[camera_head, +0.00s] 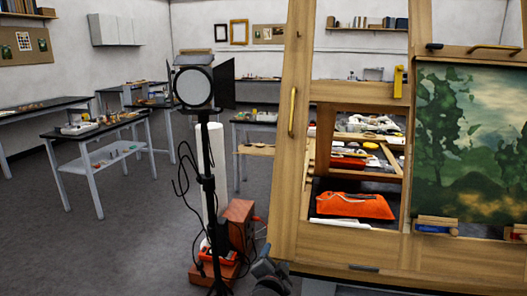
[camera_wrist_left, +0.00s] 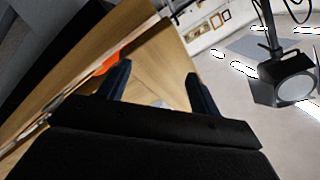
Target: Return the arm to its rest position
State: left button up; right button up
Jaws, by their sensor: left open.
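My left gripper (camera_head: 266,268) shows as a small dark shape at the bottom edge of the head view, just left of the wooden frame's lower corner. Most of the left arm is out of the picture. In the left wrist view the two dark fingers of the gripper (camera_wrist_left: 158,72) stand apart with nothing held between them. Wooden boards and a small orange patch lie beyond the fingers there; I cannot tell the exact gap to the wood. My right gripper is in neither view.
A large wooden frame (camera_head: 291,180) holding a landscape painting (camera_head: 470,150) fills the right. A studio lamp (camera_head: 194,86) on a stand is left of it, also in the wrist view (camera_wrist_left: 286,84). A red-brown box (camera_head: 238,222) stands behind. Floor at left (camera_head: 120,250) is clear.

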pick_arm(q)
jog(key=s+a+f+n+g+y, duration=0.1)
jog(key=s+a+f+n+g, duration=0.1)
jog(key=s+a+f, duration=0.4)
jog(key=s+a+f+n+g, duration=0.1)
jog(key=s+f+g, duration=0.25)
jog(key=f, duration=0.45)
jog(key=s+a+f+n+g+y, duration=0.1)
jog(key=s+a+f+n+g, duration=0.1)
jog(key=s+a+f, duration=0.35)
jog(key=s+a+f+n+g, duration=0.1)
jog(key=s+f, duration=0.3)
jog(key=s, duration=0.4)
jog(key=s+a+f+n+g, duration=0.2)
jog(key=s+a+f+g, duration=0.1)
jog(key=s, duration=0.5)
jog(key=s+a+f+n+g, duration=0.1)
jog(key=s+a+f+g, duration=0.1)
jog(key=s+f, duration=0.3)
jog(key=s+g, duration=0.1)
jog(key=s, duration=0.3)
jog(key=shift+a, duration=0.4)
